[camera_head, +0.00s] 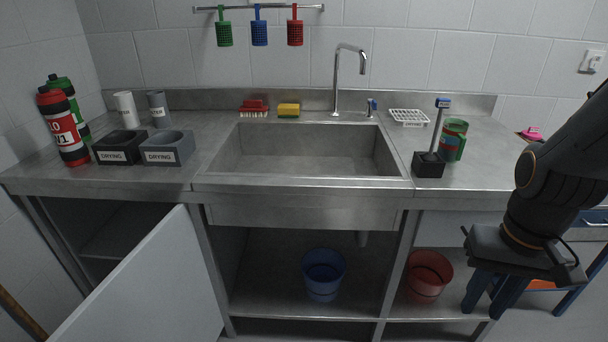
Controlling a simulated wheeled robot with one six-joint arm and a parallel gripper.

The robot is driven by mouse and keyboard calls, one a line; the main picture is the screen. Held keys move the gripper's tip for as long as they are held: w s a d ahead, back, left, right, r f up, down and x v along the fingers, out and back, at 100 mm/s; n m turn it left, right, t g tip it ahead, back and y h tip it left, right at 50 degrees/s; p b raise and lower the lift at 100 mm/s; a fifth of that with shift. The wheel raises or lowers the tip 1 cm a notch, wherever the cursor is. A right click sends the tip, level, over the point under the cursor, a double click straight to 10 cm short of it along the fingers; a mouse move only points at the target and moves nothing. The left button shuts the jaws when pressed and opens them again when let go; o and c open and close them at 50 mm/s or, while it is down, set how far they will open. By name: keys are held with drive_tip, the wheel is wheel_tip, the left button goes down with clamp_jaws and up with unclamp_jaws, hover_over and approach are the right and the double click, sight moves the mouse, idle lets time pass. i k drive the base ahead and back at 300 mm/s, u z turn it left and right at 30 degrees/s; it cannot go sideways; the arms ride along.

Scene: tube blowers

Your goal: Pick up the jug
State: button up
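A green vessel (453,139) with red and blue on its side stands upright on the steel counter (480,175) right of the sink; it looks most like the jug. A dark brush holder with an upright brush (429,160) stands just in front and to its left. My gripper (487,300) points down at the lower right, in front of the counter. Its two dark fingers are apart with nothing seen between them, and it is well clear of the green vessel.
The sink (310,150) is empty, with a tall tap (338,85). A white rack (409,116) lies behind the brush. Blue (323,275) and red (428,275) buckets stand below. Bottles and labelled boxes (168,149) are left. A cabinet door (150,290) hangs open.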

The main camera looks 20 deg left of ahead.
sight(452, 139)
drive_tip(key=z, duration=1.65)
drive_tip(key=k, duration=0.65)
drive_tip(key=u, duration=1)
drive_tip(key=i, duration=1)
